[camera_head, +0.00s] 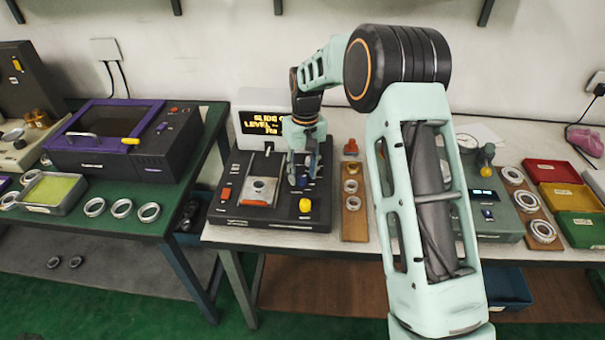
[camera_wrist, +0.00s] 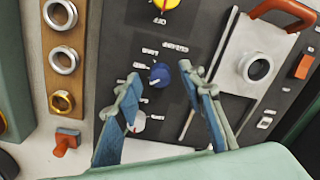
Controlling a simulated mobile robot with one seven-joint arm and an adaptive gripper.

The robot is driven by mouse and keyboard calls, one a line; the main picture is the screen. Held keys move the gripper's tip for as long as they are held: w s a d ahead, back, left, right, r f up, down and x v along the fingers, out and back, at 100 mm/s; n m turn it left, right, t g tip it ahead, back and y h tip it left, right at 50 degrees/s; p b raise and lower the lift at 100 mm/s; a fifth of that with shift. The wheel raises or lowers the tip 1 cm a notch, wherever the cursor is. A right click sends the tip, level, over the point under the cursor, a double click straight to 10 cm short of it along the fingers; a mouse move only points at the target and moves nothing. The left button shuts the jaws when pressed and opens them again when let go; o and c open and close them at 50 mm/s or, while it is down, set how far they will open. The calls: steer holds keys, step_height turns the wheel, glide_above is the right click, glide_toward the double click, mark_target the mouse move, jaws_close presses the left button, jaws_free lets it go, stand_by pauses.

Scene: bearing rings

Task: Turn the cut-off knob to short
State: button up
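The black machine (camera_head: 232,213) stands on the white table, with my gripper (camera_head: 302,181) over its right part. In the wrist view, a round blue knob (camera_wrist: 160,75) sits on the panel beside small labels, apparently including LONG and CUT-OFF. Its pointer setting is too small to read. My gripper (camera_wrist: 161,80) is open, its two blue-padded fingers on either side of the blue knob with gaps visible; I cannot tell whether either touches it. A pale dial with a red mark (camera_wrist: 138,122) lies near the left finger.
A yellow knob (camera_wrist: 168,4) by an OFF label and a plate with a metal ring (camera_wrist: 257,67) are close by. A wooden strip with rings (camera_wrist: 76,5) lies beside the machine. A screen (camera_head: 262,124) stands behind, partly hidden by my arm.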

mark_target(304, 178)
step_height(304, 178, up, 11)
steer(key=shift+d+r, duration=0.2)
stand_by(0.5)
